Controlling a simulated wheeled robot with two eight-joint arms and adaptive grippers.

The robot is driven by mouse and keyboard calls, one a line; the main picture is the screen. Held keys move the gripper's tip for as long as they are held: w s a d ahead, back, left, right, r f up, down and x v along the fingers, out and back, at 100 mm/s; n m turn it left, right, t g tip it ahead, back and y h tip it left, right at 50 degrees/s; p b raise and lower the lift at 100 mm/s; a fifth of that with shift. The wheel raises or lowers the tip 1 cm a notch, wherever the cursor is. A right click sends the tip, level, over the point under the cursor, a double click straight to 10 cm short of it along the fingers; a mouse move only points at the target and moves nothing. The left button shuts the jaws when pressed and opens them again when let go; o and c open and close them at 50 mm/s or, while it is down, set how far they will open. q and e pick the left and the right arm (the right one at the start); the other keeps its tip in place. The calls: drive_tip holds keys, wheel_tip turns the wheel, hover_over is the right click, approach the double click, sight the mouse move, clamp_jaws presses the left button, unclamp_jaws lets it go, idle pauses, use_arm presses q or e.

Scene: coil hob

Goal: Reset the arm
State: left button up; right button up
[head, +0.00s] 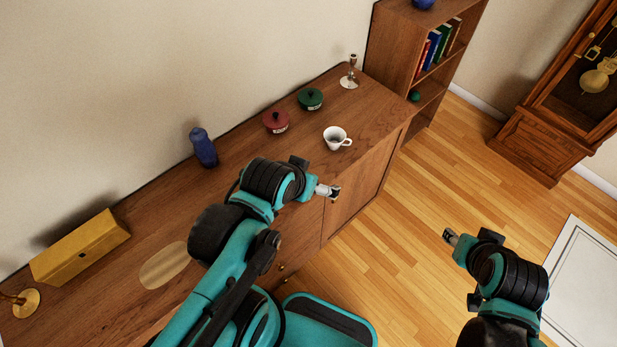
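My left gripper (333,192) is at the end of the teal and black arm that reaches over the wooden sideboard (370,160). It sits by the sideboard's front edge, just below the white cup (336,138) in the picture and apart from it. My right gripper (448,236) is over the bare floor at the right, away from the furniture. Both grippers are small in the picture, and I cannot tell whether their fingers are open or shut. I see nothing hanging from either one.
On the sideboard stand a red pot (276,121), a green pot (310,99), a candlestick (350,78), a blue vase (203,148) and a yellow box (82,248). A bookshelf (395,45) and a clock (540,140) stand behind. The wooden floor (430,190) is clear.

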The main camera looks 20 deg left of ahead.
drive_tip(key=shift+f, duration=0.1)
wheel_tip(320, 180, down, 7)
drive_tip(key=b, duration=0.7)
idle(0.4)
